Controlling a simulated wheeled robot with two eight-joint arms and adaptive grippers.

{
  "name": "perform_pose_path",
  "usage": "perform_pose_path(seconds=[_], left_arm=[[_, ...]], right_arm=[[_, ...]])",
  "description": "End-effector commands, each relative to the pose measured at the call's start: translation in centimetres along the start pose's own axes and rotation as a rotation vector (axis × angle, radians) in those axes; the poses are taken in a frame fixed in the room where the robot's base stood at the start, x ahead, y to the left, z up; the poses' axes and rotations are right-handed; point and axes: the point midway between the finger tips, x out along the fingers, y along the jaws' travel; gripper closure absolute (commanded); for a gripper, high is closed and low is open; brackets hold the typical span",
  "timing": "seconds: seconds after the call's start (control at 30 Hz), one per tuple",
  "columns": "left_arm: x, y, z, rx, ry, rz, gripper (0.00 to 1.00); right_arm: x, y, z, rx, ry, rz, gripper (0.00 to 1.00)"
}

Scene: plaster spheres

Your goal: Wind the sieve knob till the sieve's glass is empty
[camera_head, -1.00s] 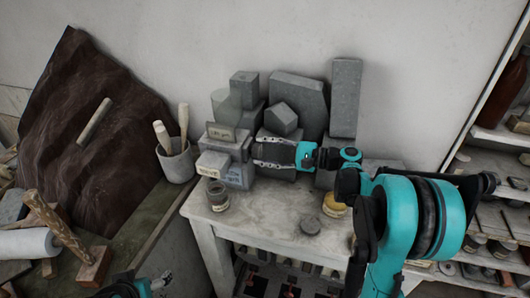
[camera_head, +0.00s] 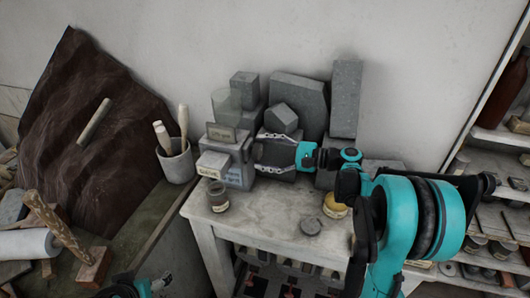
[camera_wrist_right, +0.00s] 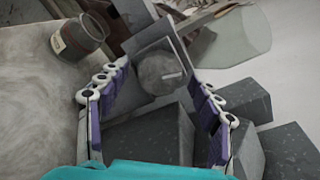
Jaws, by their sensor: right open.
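The sieve (camera_head: 238,172) is a grey box with labels on the small table, against the stone blocks. Its pale translucent glass (camera_head: 226,106) stands on top and also shows in the wrist view (camera_wrist_right: 238,38); I cannot tell what is in it. The round grey sieve knob (camera_wrist_right: 158,73) faces my right gripper and bears a light mark; it is hidden in the head view. My right gripper (camera_head: 268,152) is open at the sieve's right side, its fingers spread either side of the knob, without clear contact. My left arm's end (camera_head: 140,287) is barely visible at the bottom edge.
A small labelled jar (camera_head: 217,197) stands in front of the sieve. Grey plaster blocks (camera_head: 298,98) crowd behind the gripper. A pot of tools (camera_head: 176,160) is left of the sieve.

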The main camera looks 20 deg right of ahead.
Motion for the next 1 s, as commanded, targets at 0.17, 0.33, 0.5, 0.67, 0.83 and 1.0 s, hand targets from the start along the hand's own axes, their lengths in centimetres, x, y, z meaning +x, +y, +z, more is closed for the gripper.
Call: perform_pose_path(seconds=[0.17, 0.33, 0.5, 0.67, 0.83, 1.0], left_arm=[[0.0, 0.0, 0.0, 0.0, 0.0, 0.0, 0.23], [0.0, 0.0, 0.0, 0.0, 0.0, 0.0, 0.23], [0.0, 0.0, 0.0, 0.0, 0.0, 0.0, 0.23], [0.0, 0.0, 0.0, 0.0, 0.0, 0.0, 0.23], [0.0, 0.0, 0.0, 0.0, 0.0, 0.0, 0.23], [0.0, 0.0, 0.0, 0.0, 0.0, 0.0, 0.23]], right_arm=[[-1.5, -0.1, -0.1, 0.0, 0.003, -0.003, 0.35], [-5.0, -0.1, -0.1, 0.001, 0.004, -0.004, 0.35], [-8.7, -0.1, -0.1, 0.001, 0.003, -0.003, 0.35], [-11.0, -0.1, -0.1, 0.0, 0.002, -0.002, 0.35], [-12.0, 0.0, -0.1, 0.0, 0.001, -0.001, 0.35], [-12.0, 0.0, 0.0, 0.0, 0.0, 0.0, 0.35]])
